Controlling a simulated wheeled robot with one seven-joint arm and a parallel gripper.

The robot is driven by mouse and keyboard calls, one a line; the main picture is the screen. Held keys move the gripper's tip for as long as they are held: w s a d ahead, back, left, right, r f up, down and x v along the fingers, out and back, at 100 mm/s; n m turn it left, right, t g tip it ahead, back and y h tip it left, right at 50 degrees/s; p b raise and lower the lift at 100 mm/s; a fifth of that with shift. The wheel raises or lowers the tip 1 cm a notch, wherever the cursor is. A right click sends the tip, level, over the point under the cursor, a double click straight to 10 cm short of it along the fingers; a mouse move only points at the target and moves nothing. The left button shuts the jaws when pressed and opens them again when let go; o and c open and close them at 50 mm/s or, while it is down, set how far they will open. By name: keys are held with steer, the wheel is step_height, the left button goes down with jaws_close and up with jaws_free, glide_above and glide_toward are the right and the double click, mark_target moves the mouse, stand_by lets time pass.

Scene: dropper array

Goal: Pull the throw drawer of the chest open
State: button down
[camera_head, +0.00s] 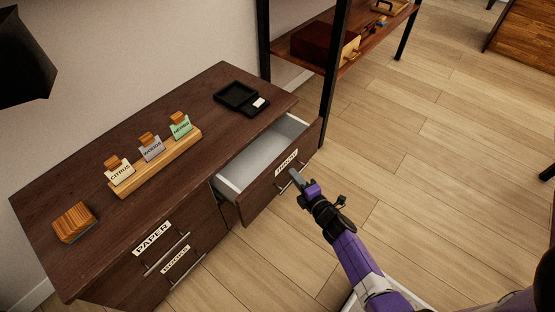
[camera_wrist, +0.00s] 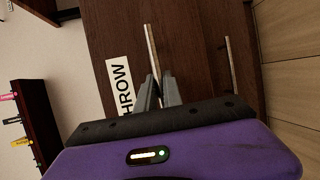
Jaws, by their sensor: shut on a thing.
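The dark brown chest (camera_head: 75,225) stands against the wall. Its throw drawer (camera_head: 268,192) at the upper right is pulled partly out, and its pale grey inside shows empty where visible. In the wrist view the drawer front (camera_wrist: 115,40) carries a white THROW label (camera_wrist: 121,85) and a thin metal bar handle (camera_wrist: 152,50). My gripper (camera_head: 296,176) is at the drawer front; in the wrist view its fingers (camera_wrist: 157,92) are shut on this handle. The fingers hide part of the handle.
Drawers labelled PAPER (camera_head: 152,238) and BOOKS are closed at left. A shelf (camera_head: 365,48) stands behind. Floor to the right is clear.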

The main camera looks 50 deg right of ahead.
steer(key=s, duration=1.2)
steer(key=shift+s+d+p, duration=0.2)
steer(key=shift+p, duration=0.25)
steer(key=c, duration=1.8)
jaws_free()
steer(key=shift+o, duration=0.2)
steer(key=p+v, duration=0.1)
steer(key=v, duration=0.6)
steer(key=shift+s, duration=0.35)
steer(key=shift+a, duration=0.15)
